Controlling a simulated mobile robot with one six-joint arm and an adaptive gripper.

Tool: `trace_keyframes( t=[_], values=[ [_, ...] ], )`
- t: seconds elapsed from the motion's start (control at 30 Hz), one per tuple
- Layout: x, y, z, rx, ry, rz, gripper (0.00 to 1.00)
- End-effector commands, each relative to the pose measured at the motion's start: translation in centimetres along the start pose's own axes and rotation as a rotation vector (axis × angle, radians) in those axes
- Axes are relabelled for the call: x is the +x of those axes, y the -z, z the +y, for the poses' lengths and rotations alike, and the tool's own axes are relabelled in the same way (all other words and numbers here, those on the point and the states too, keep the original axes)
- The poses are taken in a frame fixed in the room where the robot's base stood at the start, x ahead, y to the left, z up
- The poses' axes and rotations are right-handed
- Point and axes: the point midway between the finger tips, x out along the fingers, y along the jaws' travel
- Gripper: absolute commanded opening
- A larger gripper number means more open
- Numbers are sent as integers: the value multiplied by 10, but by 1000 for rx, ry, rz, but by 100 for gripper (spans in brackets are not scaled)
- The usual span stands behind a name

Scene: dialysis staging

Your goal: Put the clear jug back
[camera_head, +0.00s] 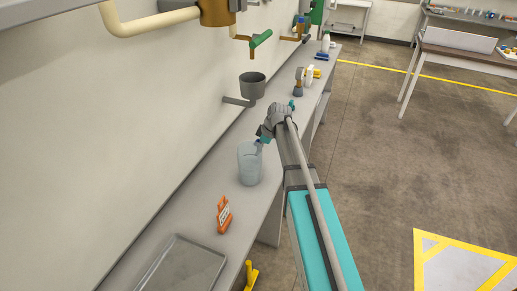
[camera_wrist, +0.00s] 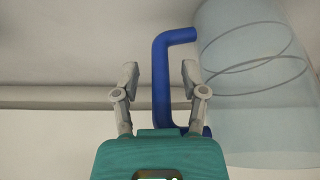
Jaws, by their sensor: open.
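The clear jug (camera_head: 250,165) stands upright on the long grey counter (camera_head: 200,200) against the wall. In the wrist view the jug's clear body (camera_wrist: 260,85) fills the right side, and its blue handle (camera_wrist: 160,80) shows between my two fingers. My gripper (camera_head: 260,141) is at the jug's upper right side in the head view. In the wrist view my gripper (camera_wrist: 159,78) is open, with one finger on each side of the handle and gaps visible near the tips. The lower end of the handle is partly hidden behind the gripper body.
A dark cup (camera_head: 252,86) sits on a wall bracket above the jug. Bottles (camera_head: 300,82) stand farther along the counter. Pipes (camera_head: 150,22) run overhead. Open floor lies right.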

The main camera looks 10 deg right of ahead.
Motion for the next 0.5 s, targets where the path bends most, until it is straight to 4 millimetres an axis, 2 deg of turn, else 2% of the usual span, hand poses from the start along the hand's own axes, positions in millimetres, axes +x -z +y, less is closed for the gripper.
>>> trace_keyframes(
  t=[0.5],
  values=[
    [-41, 1, 0, 1, -1, 0, 56]
  ],
)
